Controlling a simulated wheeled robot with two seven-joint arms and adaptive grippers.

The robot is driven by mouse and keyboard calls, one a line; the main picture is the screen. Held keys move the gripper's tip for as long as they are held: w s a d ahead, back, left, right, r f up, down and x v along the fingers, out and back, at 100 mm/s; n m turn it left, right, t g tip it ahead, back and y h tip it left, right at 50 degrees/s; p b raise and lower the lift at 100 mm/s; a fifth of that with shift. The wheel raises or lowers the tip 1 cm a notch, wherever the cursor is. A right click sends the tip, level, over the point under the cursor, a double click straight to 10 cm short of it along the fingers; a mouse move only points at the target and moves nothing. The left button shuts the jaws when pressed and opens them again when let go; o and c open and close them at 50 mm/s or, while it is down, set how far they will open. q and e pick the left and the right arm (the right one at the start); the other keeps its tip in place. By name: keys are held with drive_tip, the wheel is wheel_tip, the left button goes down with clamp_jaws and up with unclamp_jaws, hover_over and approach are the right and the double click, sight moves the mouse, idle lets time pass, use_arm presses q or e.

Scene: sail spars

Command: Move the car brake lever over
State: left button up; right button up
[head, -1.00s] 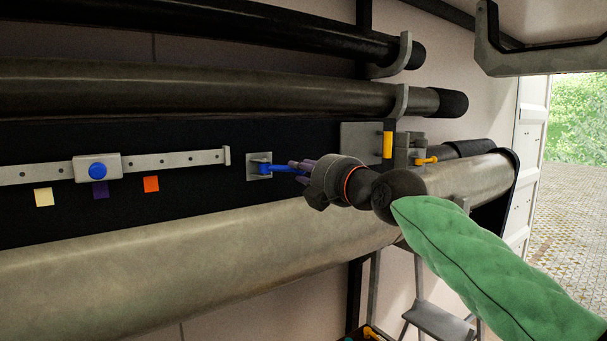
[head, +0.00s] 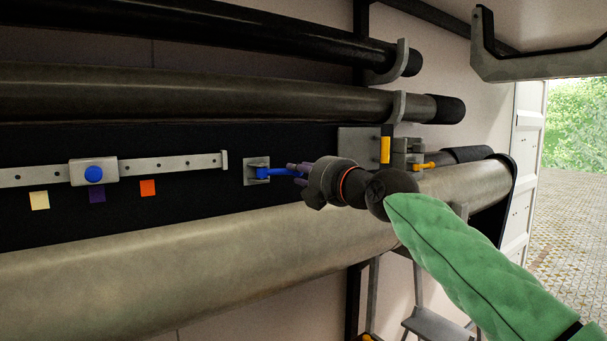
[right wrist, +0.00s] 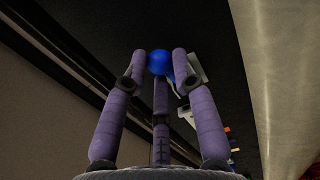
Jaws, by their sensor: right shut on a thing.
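A blue lever (head: 278,172) stands out from a small grey plate (head: 256,166) on the black panel and points to the right. My right gripper (head: 298,172), with purple fingers, is shut on its outer end. In the right wrist view, the lever's round blue knob (right wrist: 158,62) sits between the fingertips, with its grey mount (right wrist: 196,75) behind. The fingers hide part of the lever in the head view. My left gripper is in neither view.
A grey rail with a sliding block (head: 93,172) and blue knob is at left, above coloured squares. Long spars run above and below the panel. Yellow (head: 385,150) and orange (head: 425,165) handles are to the right. A step stool (head: 437,325) stands below.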

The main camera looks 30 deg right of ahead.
drive_tip(key=shift+w+f, duration=0.1)
drive_tip(key=shift+w, duration=0.1)
drive_tip(key=shift+o, duration=0.2)
drive_tip(key=shift+w+d, duration=0.2)
drive_tip(key=shift+w, duration=0.65)
drive_tip(key=shift+s, duration=0.1)
drive_tip(key=o, duration=0.8)
drive_tip(key=shift+o, duration=0.6)
drive_tip(key=shift+w+f, duration=0.1)
drive_tip(key=shift+w, duration=0.5)
drive_tip(key=shift+s, duration=0.8)
drive_tip(key=s, duration=1)
drive_tip(key=shift+s+d, duration=0.2)
